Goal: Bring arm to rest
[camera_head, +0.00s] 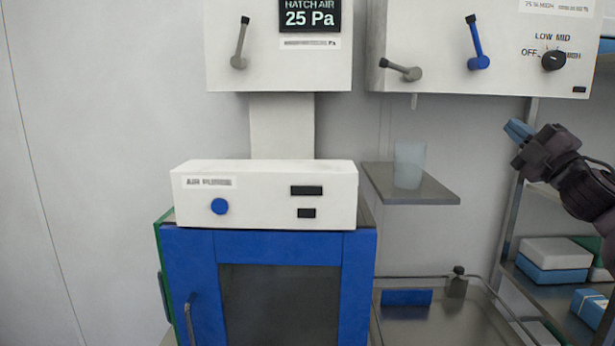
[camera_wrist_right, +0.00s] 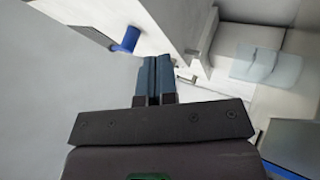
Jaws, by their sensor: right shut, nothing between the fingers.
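My right gripper (camera_head: 517,131) is at the right of the head view, raised in front of the shelving and below the right wall box. Its blue fingers point to the upper left. In the right wrist view the two fingers (camera_wrist_right: 154,80) lie side by side, shut with nothing between them. My left gripper is not in view.
A translucent cup (camera_head: 409,165) stands on a small wall shelf (camera_head: 440,190). A blue-doored cabinet (camera_head: 190,290) carries a white control box (camera_head: 265,193). A wall box with levers and a dial (camera_head: 420,50) hangs above. Shelving (camera_head: 505,235) with boxes is at right. A tray (camera_head: 470,315) holds a blue block (camera_head: 407,297).

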